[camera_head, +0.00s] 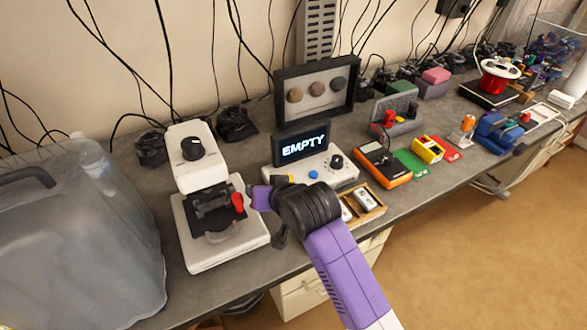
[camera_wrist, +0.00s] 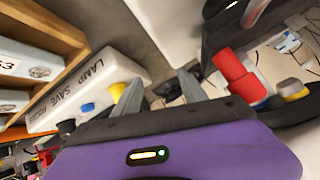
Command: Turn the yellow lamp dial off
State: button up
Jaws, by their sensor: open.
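My gripper (camera_head: 262,198) is between the microscope and the box. In the wrist view my gripper (camera_wrist: 160,88) is open, its two grey fingers apart with nothing between them. The dial's setting is not readable.
A white microscope (camera_head: 186,173) with a red knob (camera_head: 238,202) stands close left of my gripper. The box has a blue button (camera_head: 313,174), a black dial (camera_head: 336,161) and a screen reading EMPTY (camera_head: 303,145). A wooden slide tray (camera_head: 374,210) lies close on the right.

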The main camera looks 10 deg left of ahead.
jog(key=w+d+r+g+h+p, duration=0.1)
jog(key=w+d+r+g+h, duration=0.3)
jog(key=d+r+h, duration=0.15)
jog(key=shift+m, duration=0.4)
jog(key=shift+p+x, duration=0.75)
jog(key=shift+x, duration=2.85)
jog(key=shift+w+a+r, duration=0.1)
jog(key=shift+a, duration=0.05)
grip_shut()
